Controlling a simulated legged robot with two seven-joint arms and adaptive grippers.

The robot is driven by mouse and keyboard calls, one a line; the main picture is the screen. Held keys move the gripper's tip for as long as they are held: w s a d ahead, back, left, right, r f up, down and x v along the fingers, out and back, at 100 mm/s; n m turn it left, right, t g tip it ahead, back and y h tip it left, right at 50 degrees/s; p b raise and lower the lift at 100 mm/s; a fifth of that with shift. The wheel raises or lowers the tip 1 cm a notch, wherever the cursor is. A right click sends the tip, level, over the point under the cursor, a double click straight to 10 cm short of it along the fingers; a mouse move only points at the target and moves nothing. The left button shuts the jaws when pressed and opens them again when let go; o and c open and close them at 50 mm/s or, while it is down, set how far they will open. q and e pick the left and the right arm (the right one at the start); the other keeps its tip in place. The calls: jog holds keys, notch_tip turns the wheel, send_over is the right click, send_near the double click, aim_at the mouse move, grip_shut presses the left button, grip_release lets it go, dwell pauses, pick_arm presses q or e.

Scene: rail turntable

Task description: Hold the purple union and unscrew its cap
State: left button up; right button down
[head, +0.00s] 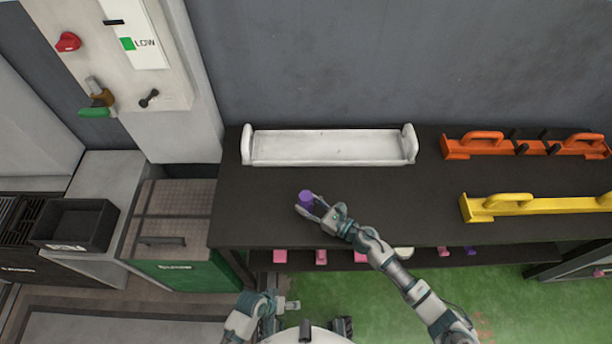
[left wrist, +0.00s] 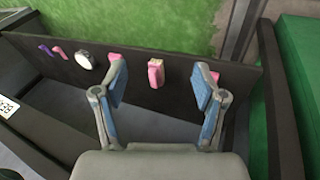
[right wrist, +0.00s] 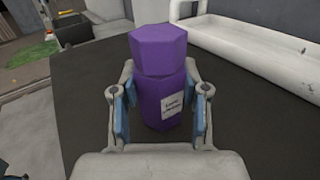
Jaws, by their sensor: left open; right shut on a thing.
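The purple union (head: 306,199) stands upright on the dark table top, left of the middle. In the right wrist view its body (right wrist: 160,102) carries a white label, and its hexagonal cap (right wrist: 158,50) sits on top. My right gripper (head: 312,208) is shut on the body of the union, below the cap; its fingers (right wrist: 163,110) lie on both sides. My left gripper (head: 294,305) is low in front of the table, apart from the union. In the left wrist view its fingers (left wrist: 160,90) are spread and empty.
A white tray (head: 330,162) lies behind the union. Orange (head: 480,146) and yellow (head: 535,206) handled pieces lie at the right. Pink pieces (head: 280,256) rest on a lower shelf. A black bin (head: 75,225) stands at the left. Table around the union is clear.

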pick_arm(q)
jog(key=s+d+r+m+g+h, duration=0.1)
jog(key=d+r+g+h, duration=0.1)
jog(key=d+r, duration=0.45)
jog(key=s+d+r+g+h, duration=0.1)
jog(key=d+r+g+h, duration=0.15)
jog(key=d, duration=0.65)
jog(key=w+d+r+m, duration=0.2)
jog(key=w+r+m, duration=0.25)
jog(key=r, duration=0.25)
jog(key=w+d+r+m, duration=0.2)
jog(key=w+r+m, duration=0.1)
jog(key=w+r, duration=0.3)
notch_tip(320, 180, up, 14)
jog(key=n+t+y, duration=0.3)
jog(key=n+y, duration=0.6)
jog(key=n, duration=0.6)
send_over(306, 196)
jog(key=shift+m, duration=0.25)
notch_tip(306, 196, down, 11)
jog(key=shift+r, duration=0.15)
